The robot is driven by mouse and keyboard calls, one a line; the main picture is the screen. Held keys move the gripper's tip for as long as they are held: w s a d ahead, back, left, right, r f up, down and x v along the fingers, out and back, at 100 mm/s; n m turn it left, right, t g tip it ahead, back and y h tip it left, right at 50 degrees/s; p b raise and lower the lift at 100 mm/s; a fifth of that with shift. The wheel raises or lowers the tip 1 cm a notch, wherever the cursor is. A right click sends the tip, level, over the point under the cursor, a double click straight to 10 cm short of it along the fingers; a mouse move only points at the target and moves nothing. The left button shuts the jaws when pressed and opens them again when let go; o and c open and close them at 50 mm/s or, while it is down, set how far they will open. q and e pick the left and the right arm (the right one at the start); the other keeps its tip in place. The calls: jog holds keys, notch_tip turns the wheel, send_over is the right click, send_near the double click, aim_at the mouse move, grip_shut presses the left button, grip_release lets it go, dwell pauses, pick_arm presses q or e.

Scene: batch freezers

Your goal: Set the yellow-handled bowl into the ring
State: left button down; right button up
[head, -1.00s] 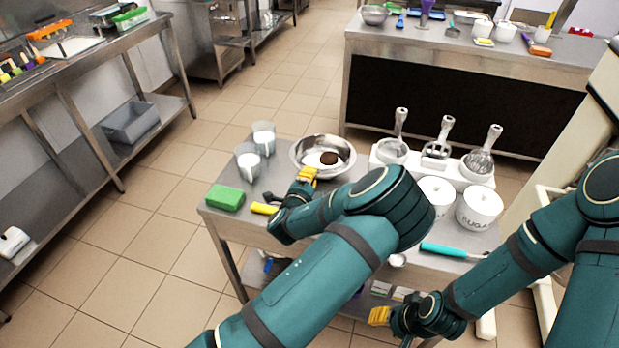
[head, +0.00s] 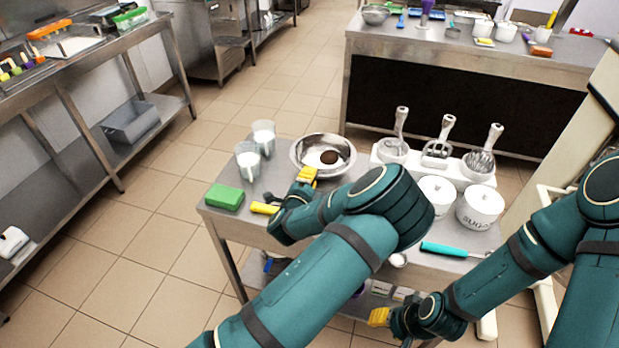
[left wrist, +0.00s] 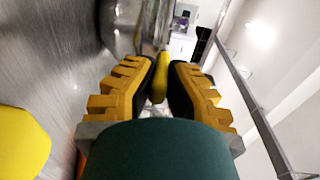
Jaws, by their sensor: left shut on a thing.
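My left gripper (head: 304,175) is at the near-left rim of a steel bowl (head: 298,152) on the steel table. In the left wrist view its ribbed yellow fingers (left wrist: 158,88) are shut on a slim yellow handle (left wrist: 160,84). What the handle belongs to is mostly hidden. The steel bowl holds something white and a dark brown round thing (head: 329,157); I cannot tell whether it belongs to the held handle. I cannot make out the ring for certain. My right gripper (head: 378,317) is low at the table's front, its finger gap unclear.
Two clear cups (head: 248,160), a green block (head: 224,197) and another yellow handle (head: 263,208) are at the left. A white stand (head: 405,172) with several tools is at the back right. White pots (head: 480,208) and a teal-handled tool (head: 445,249) are at the right.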

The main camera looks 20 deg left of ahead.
pick_arm(q)
jog(key=shift+f, duration=0.2)
jog(key=c, duration=1.1)
grip_release()
jog(key=shift+o, duration=0.2)
jog(key=shift+f, duration=0.1)
jog(key=shift+s, duration=0.1)
jog(key=s+r, duration=0.1)
jog(key=s, duration=1)
jog(key=shift+s+a+r, duration=0.2)
jog(key=shift+s+r, duration=0.15)
jog(key=shift+s, duration=0.05)
